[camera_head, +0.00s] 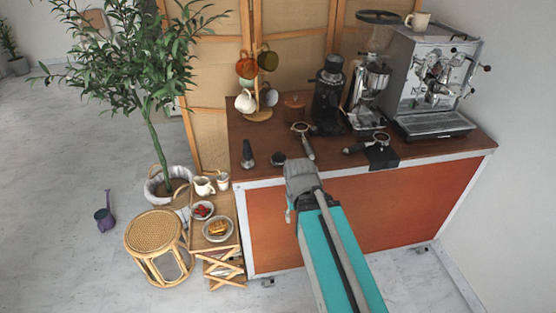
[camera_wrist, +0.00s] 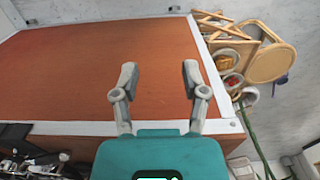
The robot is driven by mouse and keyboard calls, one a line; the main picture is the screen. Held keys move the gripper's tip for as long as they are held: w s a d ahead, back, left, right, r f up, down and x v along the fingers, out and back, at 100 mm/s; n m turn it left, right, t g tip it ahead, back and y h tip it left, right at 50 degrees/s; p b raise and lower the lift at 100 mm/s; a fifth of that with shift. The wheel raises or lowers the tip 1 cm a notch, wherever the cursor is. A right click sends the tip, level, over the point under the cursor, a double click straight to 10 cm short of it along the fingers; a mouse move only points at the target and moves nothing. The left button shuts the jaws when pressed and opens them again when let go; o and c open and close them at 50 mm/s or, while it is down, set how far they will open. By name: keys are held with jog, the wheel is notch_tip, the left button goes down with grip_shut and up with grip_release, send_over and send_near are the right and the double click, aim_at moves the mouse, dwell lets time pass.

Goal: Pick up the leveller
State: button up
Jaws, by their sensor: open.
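A small, short dark round piece (camera_head: 278,159), which looks like the leveller, sits on the wooden counter top (camera_head: 350,158) near its front edge. A taller dark piece with an upright handle, likely a tamper (camera_head: 248,155), stands to its left. My gripper is open and empty in the wrist view (camera_wrist: 160,78), its two grey fingers spread over the orange front panel (camera_wrist: 105,65). In the head view, my arm's end is at the counter's front edge, just right of the leveller. I cannot make out the leveller in the wrist view.
A portafilter (camera_head: 304,140) lies behind and right of the leveller; another (camera_head: 366,144) rests by a black mat (camera_head: 382,158). A grinder (camera_head: 328,95) and espresso machine (camera_head: 432,80) stand behind. A mug tree (camera_head: 258,108) is at back left. A low side table (camera_head: 214,244) stands left.

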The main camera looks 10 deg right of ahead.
jog(key=o, duration=0.4)
jog(key=shift+w+r, duration=0.1)
jog(key=shift+w, duration=0.05)
jog(key=shift+o, duration=0.9)
jog(key=shift+w+r+p, duration=0.2)
jog(key=shift+w+p, duration=0.1)
jog(key=shift+w, duration=0.05)
notch_tip(320, 180, up, 14)
jog(key=n+p, duration=1.4)
jog(key=n, duration=0.4)
send_over(280, 152)
jog(key=shift+d, duration=0.15)
jog(key=shift+f, duration=0.15)
notch_tip(280, 152, down, 8)
jog(key=b, duration=0.8)
jog(key=shift+f+b, duration=0.2)
jog(key=shift+b, duration=0.1)
